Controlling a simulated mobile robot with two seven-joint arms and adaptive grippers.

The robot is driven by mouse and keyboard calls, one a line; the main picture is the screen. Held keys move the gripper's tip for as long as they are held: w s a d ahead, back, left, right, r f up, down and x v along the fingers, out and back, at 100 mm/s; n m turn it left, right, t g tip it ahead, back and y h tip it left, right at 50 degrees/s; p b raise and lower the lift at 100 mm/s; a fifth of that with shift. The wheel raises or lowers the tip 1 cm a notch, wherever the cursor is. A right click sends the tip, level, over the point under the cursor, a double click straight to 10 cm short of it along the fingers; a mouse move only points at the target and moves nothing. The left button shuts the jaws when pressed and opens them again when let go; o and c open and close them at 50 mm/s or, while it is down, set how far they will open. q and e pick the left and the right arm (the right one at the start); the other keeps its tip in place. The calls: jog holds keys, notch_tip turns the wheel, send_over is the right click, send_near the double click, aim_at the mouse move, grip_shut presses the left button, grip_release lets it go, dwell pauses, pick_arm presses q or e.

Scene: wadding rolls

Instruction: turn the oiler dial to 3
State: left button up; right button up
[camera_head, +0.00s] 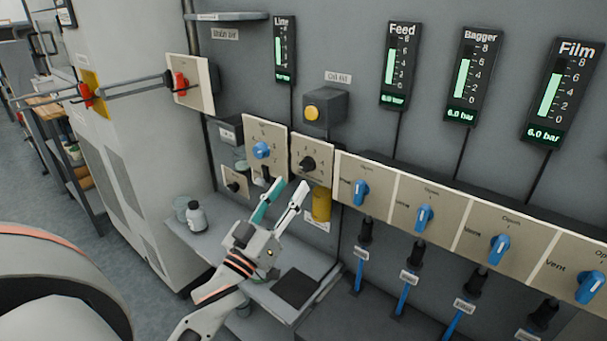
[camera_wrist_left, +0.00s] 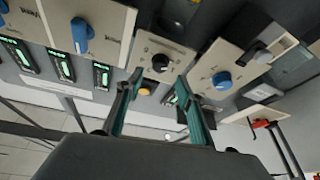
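A black dial (camera_head: 308,163) sits on a beige wall plate with small markings around it. I take it for the oiler dial, but its lettering is too small to read. It also shows in the left wrist view (camera_wrist_left: 160,63), just beyond my fingertips. My left gripper (camera_head: 291,184) is open and empty, a little below and to the left of the dial, apart from it. In the left wrist view the two fingers (camera_wrist_left: 157,82) stand spread on either side of the dial's line. The dial's exact setting cannot be read. My right gripper is not in view.
A blue knob (camera_head: 261,150) is on the adjoining plate at left, and a yellow cylinder (camera_head: 321,205) hangs below the dial. Several blue vent valves (camera_head: 360,192) run to the right. A yellow button box (camera_head: 325,107) is above.

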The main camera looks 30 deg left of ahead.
aim_at(304, 168)
pick_arm(q)
jog(key=shift+x, duration=3)
